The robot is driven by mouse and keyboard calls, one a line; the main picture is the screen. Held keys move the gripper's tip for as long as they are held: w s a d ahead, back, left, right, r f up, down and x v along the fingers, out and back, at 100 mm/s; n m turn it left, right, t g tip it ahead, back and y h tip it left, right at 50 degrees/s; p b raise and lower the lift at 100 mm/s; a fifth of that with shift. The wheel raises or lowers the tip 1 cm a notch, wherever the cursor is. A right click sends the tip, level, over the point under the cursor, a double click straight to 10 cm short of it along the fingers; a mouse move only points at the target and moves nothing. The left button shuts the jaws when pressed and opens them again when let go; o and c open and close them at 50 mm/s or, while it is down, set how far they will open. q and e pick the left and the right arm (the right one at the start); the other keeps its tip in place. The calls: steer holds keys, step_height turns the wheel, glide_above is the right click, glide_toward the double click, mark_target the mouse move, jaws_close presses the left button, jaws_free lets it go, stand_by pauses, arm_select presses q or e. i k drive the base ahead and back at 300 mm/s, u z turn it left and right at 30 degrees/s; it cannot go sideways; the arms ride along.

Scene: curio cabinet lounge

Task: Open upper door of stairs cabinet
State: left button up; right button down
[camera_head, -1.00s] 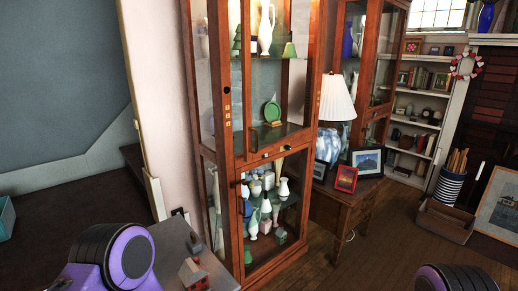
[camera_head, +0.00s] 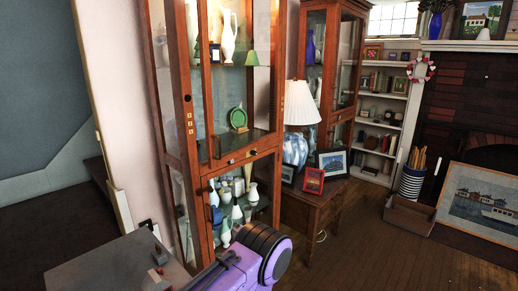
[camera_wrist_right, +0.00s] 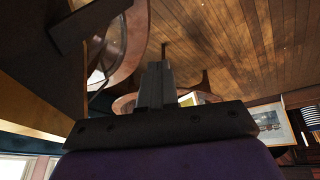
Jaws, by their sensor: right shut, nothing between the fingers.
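The tall wooden glass-fronted cabinet (camera_head: 178,150) beside the stairs stands left of centre in the head view. Its upper glass door (camera_head: 262,75) looks shut, with a green plate, a white vase and other ornaments behind it. A dark round spot (camera_head: 187,98) shows on the upper left front post. Small dark knobs (camera_head: 230,161) sit on the rail between the upper and lower parts. My right gripper (camera_wrist_right: 155,85) is shut and empty in the right wrist view, with no clear contact with the cabinet. My left gripper is not in view.
My purple arm link covers the lower cabinet front in the head view. A desk (camera_head: 312,205) with a lamp (camera_head: 298,105) and framed pictures stands right of the cabinet. The wooden floor (camera_head: 365,255) is open at the lower right.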

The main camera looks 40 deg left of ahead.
mark_target(215, 162)
steer(key=i, duration=1.1)
steer(key=u, duration=1.45)
